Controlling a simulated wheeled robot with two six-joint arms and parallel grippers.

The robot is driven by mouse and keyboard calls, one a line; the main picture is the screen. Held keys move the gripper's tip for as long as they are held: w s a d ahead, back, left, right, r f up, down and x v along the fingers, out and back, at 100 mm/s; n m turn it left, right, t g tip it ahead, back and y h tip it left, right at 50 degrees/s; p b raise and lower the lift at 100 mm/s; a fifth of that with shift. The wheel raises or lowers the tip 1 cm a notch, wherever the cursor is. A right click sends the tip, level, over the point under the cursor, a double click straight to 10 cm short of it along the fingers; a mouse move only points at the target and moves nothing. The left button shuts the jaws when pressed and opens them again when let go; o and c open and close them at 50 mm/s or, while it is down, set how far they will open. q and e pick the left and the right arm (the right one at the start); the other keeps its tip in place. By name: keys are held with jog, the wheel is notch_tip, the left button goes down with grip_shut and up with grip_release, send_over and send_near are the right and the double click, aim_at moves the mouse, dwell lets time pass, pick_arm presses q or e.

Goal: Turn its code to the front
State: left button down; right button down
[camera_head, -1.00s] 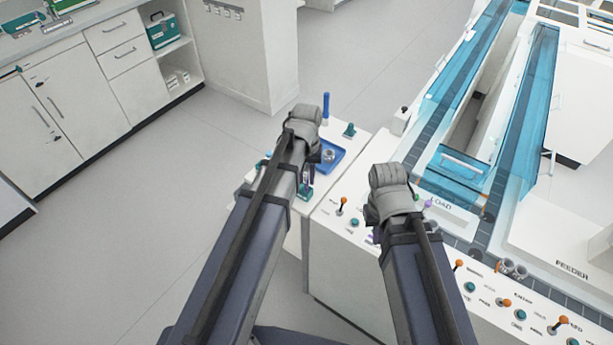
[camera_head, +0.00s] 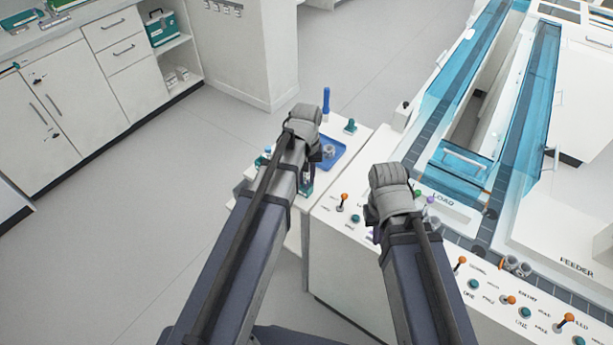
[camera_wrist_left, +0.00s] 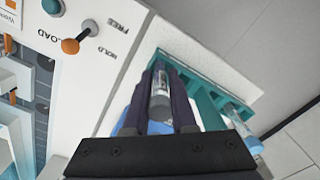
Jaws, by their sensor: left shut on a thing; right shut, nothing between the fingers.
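In the left wrist view my left gripper (camera_wrist_left: 160,100) is shut on a clear tube (camera_wrist_left: 161,88) with a pale, dark-marked surface facing the camera. Which way its code faces cannot be told. A teal rack (camera_wrist_left: 208,100) lies beside the fingers, with another tube (camera_wrist_left: 242,138) with a light blue end at its right. In the head view my left gripper (camera_head: 310,168) is over the small white side table, and its wrist hides most of the held tube and rack. My right gripper (camera_head: 374,228) is shut and empty over the control panel, mostly hidden under its wrist.
A blue tray (camera_head: 337,160) holding a small grey round part (camera_head: 328,150) lies beside my left gripper. A blue upright object (camera_head: 326,102) and a small teal object (camera_head: 349,126) stand behind. Orange-knobbed levers (camera_head: 342,198) rise from the panel. Blue covers (camera_head: 467,162) enclose the track.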

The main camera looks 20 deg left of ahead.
pick_arm(q)
jog(key=shift+n, duration=0.9)
jog(key=shift+f, duration=0.2)
jog(key=c, duration=0.7)
grip_release()
jog(key=shift+o, duration=0.2)
jog(key=shift+r, duration=0.15)
notch_tip(320, 180, up, 8)
jog(key=p, duration=0.7)
jog(key=shift+p, duration=0.3)
jog(key=shift+f, duration=0.2)
